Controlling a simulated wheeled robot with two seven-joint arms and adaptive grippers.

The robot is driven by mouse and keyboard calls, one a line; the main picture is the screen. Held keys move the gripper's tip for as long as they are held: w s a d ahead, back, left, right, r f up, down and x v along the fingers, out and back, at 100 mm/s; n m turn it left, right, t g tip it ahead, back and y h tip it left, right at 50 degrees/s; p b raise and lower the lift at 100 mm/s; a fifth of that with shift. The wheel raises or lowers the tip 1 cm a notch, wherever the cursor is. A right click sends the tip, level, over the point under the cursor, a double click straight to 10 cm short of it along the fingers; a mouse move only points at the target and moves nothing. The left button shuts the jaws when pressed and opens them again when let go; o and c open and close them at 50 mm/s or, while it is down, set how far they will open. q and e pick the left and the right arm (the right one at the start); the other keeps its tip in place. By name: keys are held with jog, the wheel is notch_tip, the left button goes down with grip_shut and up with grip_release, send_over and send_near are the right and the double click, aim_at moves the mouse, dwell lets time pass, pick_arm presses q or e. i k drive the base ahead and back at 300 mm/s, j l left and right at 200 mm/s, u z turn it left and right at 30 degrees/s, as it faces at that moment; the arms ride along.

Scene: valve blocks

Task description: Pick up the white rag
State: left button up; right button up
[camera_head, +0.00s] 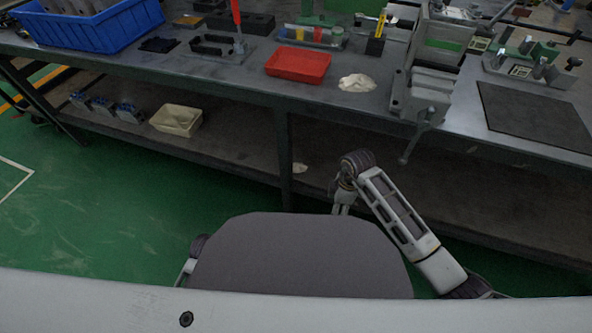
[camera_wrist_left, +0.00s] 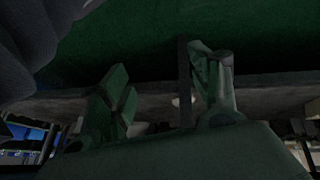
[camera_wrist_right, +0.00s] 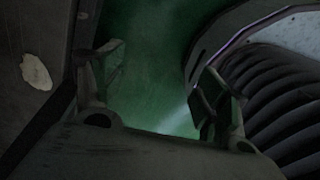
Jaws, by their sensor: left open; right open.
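A crumpled whitish rag (camera_head: 357,83) lies flat on the workbench, between the red tray and the grey vise. A smaller pale crumpled piece (camera_head: 300,168) lies on the lower shelf near the middle leg. A pale crumpled piece (camera_wrist_right: 35,72) also shows at the left of the right wrist view, clear of the fingers. My right gripper (camera_head: 342,203) hangs in front of the lower shelf, below bench height; its fingers (camera_wrist_right: 160,80) are apart and empty. My left gripper (camera_wrist_left: 165,85) is open and empty in its wrist view; the head view does not show it.
The workbench (camera_head: 190,68) holds a red tray (camera_head: 298,66), a blue crate (camera_head: 90,25), a grey vise (camera_head: 425,90) with a handle jutting over the front edge, and a dark mat (camera_head: 535,115). A cream bin (camera_head: 176,120) sits on the lower shelf. Green floor is clear at left.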

aim_at(298, 168)
jog(key=i+j, duration=0.75)
jog(key=i, duration=0.1)
